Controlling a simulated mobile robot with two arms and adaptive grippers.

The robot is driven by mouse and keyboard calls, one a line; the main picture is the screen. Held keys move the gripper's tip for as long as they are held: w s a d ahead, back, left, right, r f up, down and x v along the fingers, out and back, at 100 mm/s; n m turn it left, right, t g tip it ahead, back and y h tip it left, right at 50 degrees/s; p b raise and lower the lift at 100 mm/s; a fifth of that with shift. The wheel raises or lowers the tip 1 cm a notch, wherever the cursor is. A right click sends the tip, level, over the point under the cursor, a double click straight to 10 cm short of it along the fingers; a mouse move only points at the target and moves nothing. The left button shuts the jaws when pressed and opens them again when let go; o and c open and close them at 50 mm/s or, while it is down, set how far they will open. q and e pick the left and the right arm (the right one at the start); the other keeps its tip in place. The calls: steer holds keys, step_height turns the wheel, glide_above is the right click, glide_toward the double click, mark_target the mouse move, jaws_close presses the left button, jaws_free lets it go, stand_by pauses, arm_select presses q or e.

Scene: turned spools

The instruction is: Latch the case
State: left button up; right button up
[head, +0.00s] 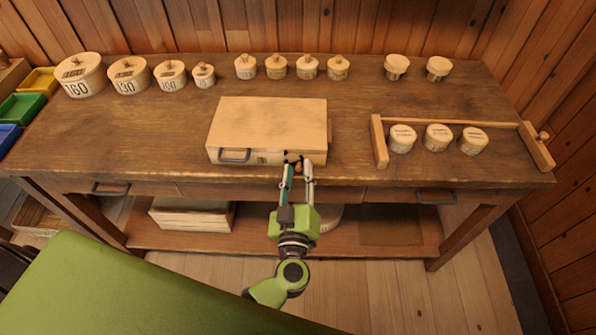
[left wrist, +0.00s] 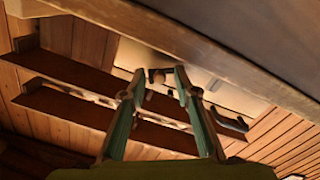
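The pale wooden case (head: 268,122) lies flat on the workbench with its lid down. A dark handle (head: 235,156) is on its front face; it also shows in the left wrist view (left wrist: 230,122). A small latch with a brown knob and dark fitting (head: 298,167) is at the right of the front face. My left gripper (head: 298,164) is at this latch, its two fingers apart on either side. In the left wrist view the dark fitting (left wrist: 157,75) shows between the open fingertips (left wrist: 160,72); whether they touch it I cannot tell. My right gripper is out of view.
The workbench (head: 120,130) carries several lidded round boxes (head: 128,76) along its back. A wooden rack (head: 460,123) with three round tubs (head: 438,137) stands at the right. Coloured bins (head: 22,108) are at the left. The bench top left of the case is clear.

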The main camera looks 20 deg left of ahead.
mark_target(290, 153)
arm_select(q)
jaws_close()
steer(key=shift+r+n, duration=0.1)
steer(key=shift+n, duration=0.2)
steer(key=shift+r+n+p, duration=0.3)
steer(key=shift+n+p, duration=0.25)
steer(key=shift+n, duration=0.35)
steer(key=shift+s+a+r+n, duration=0.1)
steer(key=shift+a+r+n, duration=0.1)
steer(key=shift+n, duration=0.7)
steer(key=n, duration=0.3)
steer(key=shift+a+r+n+p, duration=0.25)
steer(key=shift+r+n+p, duration=0.05)
steer(key=shift+r+p, duration=0.1)
steer(key=shift+s+a+r+n, duration=0.15)
steer(key=shift+a+n, duration=0.15)
steer(key=shift+n, duration=0.8)
steer(key=shift+s+a+r+n, duration=0.1)
steer(key=shift+a+n, duration=0.15)
steer(key=shift+n, duration=0.85)
